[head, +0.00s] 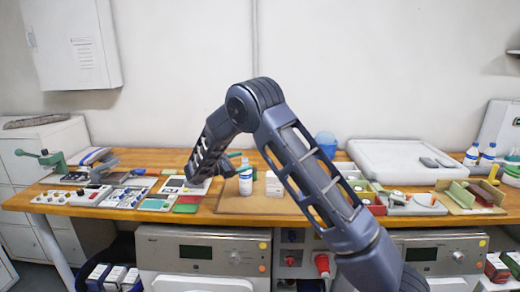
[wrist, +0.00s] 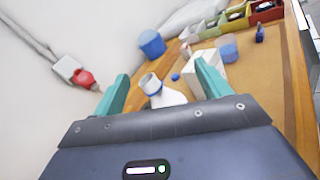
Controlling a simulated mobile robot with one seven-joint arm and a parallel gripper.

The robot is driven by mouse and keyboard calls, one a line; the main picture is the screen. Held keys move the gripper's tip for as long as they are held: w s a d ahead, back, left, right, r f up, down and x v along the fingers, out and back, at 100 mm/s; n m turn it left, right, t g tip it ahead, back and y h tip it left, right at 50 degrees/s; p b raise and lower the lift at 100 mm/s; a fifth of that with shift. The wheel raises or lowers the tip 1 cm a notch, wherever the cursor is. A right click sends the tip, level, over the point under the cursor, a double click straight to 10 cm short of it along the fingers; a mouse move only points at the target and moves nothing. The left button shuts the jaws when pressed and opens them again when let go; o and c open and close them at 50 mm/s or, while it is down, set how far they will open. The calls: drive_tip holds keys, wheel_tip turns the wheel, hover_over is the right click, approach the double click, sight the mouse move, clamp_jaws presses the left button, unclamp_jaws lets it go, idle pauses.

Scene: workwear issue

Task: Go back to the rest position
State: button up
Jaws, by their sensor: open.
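My gripper (head: 234,168) is at the end of my bent arm, low over the back of the workbench. Its green fingers are spread, with nothing held between them; they also show in the wrist view (wrist: 161,87). A white bottle with blue near its top (head: 245,182) stands just beside the fingertips in the head view. In the wrist view the white bottle (wrist: 168,97) shows beyond the gripper body, between the two fingers in the picture. Its lower part is hidden there. I cannot tell whether a finger touches it.
The wooden workbench (head: 130,212) carries a white box (head: 273,186), a blue tub (head: 326,143), a large white tray (head: 400,150) and small parts bins (head: 365,196). Control panels (head: 75,196) and a green vise (head: 48,160) stand at the left. The wall behind is mostly bare.

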drive_tip(key=s+d+r+m+g+y, duration=0.2)
drive_tip(key=s+d+r+m+g, duration=0.15)
drive_tip(key=d, duration=0.65)
drive_tip(key=s+d+r+m+g+y, duration=0.2)
drive_tip(key=s+d+r+m, duration=0.15)
drive_tip(key=d, duration=0.65)
drive_tip(key=s+d+r+m+g+y, duration=0.1)
drive_tip(key=s+d+r+m+g, duration=0.3)
drive_tip(key=d, duration=0.6)
drive_tip(key=s+d+r+m+y, duration=0.3)
drive_tip(key=s+d+y, duration=0.2)
drive_tip(key=s+d, duration=0.5)
drive_tip(key=s+f+m+t+y, duration=0.1)
drive_tip(key=s+m+t+y, duration=0.2)
drive_tip(key=s+m, duration=0.4)
drive_tip(key=s+y, duration=0.1)
drive_tip(key=s, duration=0.8)
drive_tip(key=shift+d+t+y, duration=0.25)
drive_tip(key=shift+t+y, duration=0.1)
drive_tip(key=shift+y, duration=0.05)
